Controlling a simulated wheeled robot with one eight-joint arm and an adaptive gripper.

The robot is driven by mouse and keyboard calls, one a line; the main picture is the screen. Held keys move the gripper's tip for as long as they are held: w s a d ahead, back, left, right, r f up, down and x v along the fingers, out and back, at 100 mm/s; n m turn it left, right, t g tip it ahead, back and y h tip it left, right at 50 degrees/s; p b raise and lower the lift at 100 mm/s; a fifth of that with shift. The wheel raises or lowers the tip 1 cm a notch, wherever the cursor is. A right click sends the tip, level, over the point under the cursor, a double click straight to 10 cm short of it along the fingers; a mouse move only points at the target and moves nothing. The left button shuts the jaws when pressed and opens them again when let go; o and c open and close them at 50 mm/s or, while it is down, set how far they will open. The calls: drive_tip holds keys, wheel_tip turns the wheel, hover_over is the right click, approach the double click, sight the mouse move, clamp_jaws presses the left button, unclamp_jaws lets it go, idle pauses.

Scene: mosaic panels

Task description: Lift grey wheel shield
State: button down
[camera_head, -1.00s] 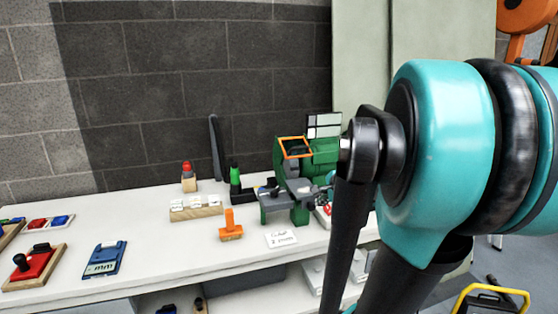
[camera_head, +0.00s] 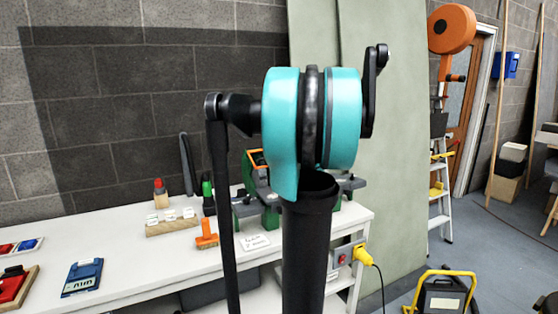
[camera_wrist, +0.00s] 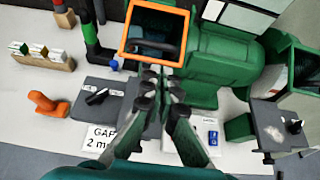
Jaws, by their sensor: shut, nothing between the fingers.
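A green bench grinder (camera_head: 250,180) stands on the bench, partly hidden behind my arm in the head view; its body (camera_wrist: 215,65) fills the upper middle of the wrist view. An orange-framed shield (camera_wrist: 186,38) covers its left wheel, with a dark shape behind the frame; the frame (camera_head: 257,158) also shows in the head view. The right wheel housing (camera_wrist: 292,70) has a dark edge. I cannot tell for sure which part is the grey shield. My gripper (camera_wrist: 160,82) is shut and empty, its tips just below the orange frame in the picture; contact is unclear.
An orange stamp-like block (camera_wrist: 47,105), a wooden block with white tags (camera_wrist: 42,55) and a white label card (camera_wrist: 103,135) lie left of the grinder. A grey plate (camera_wrist: 278,125) juts out at right. A pale panel (camera_wrist: 245,15) with dark lines is behind.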

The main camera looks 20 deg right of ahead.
drive_tip(key=shift+x, duration=2.9)
drive_tip(key=shift+d+r, duration=0.1)
